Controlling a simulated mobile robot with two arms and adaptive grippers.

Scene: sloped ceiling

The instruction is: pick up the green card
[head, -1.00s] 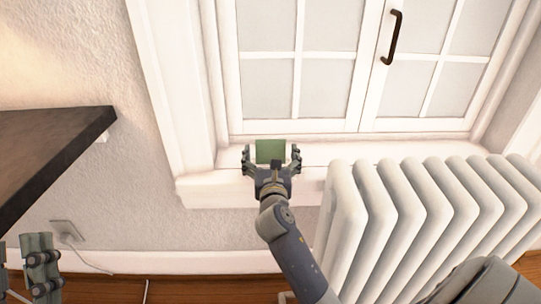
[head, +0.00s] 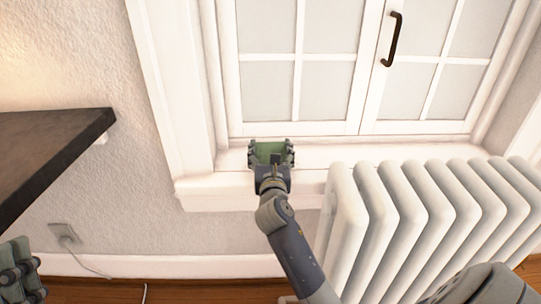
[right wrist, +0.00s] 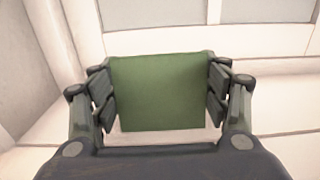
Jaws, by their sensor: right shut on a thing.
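The green card (head: 267,149) is at the window sill, between the fingers of my right gripper (head: 271,153). In the right wrist view the card (right wrist: 158,92) is a flat green square, with the right gripper's fingers (right wrist: 159,95) closed against its left and right edges. Whether the card still touches the sill I cannot tell. My left gripper (head: 20,272) is partly in view at the lower left corner of the head view; its fingertips are cut off or unclear.
The white window sill (head: 345,152) runs below a closed white window with a dark handle (head: 392,38). A white radiator (head: 420,215) stands to the right below the sill. A dark shelf (head: 50,150) juts in at the left.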

